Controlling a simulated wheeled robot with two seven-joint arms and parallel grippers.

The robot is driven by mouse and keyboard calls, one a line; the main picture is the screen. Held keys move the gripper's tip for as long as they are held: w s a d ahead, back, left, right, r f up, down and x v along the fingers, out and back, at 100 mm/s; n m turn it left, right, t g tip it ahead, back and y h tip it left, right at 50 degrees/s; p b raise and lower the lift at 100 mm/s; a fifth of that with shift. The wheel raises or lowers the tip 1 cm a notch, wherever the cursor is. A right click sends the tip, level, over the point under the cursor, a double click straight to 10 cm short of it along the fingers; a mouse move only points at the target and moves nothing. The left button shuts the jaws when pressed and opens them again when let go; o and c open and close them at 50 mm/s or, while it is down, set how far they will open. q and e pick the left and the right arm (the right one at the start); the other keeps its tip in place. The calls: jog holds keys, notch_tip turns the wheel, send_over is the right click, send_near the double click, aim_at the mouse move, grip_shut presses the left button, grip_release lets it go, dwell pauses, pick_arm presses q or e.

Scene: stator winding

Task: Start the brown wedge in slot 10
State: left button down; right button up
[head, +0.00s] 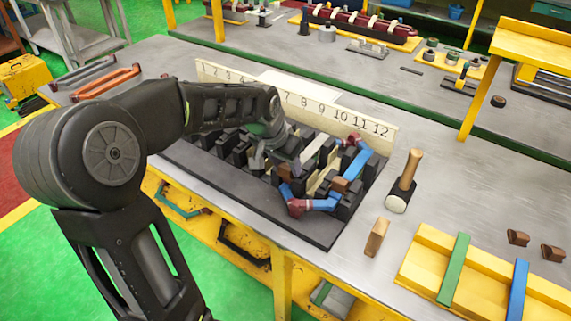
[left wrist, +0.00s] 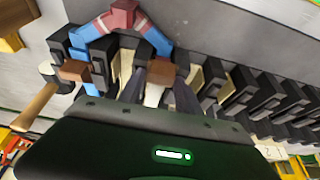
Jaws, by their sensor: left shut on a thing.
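My left gripper (head: 290,172) reaches down over the black slotted stator block (head: 225,188), toward the higher-numbered slots. In the left wrist view, the gripper (left wrist: 160,90) is shut on a brown wedge (left wrist: 162,72), held between its two dark fingers above a pale slot lining. I cannot tell whether the wedge touches the slot. Another brown wedge (head: 340,184) sits among the teeth inside the blue coil with dark red ends (head: 322,204); it also shows in the left wrist view (left wrist: 75,70). The number plate (head: 300,105) stands behind the block; my arm hides some numbers.
Two loose brown wedges (head: 518,237) (head: 553,252) lie near a yellow rack (head: 425,262) at the right. Orange handles (head: 105,83) lie at the left.

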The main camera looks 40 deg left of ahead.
pick_arm(q)
jog(key=c, duration=0.7)
grip_release()
jog(key=shift+w, duration=0.1)
jog(key=shift+c, duration=0.2)
jog(key=shift+d, duration=0.1)
jog(key=shift+r, duration=0.3)
jog(key=v, duration=0.7)
jog(key=shift+b, duration=0.45)
jog(key=shift+r, duration=0.1)
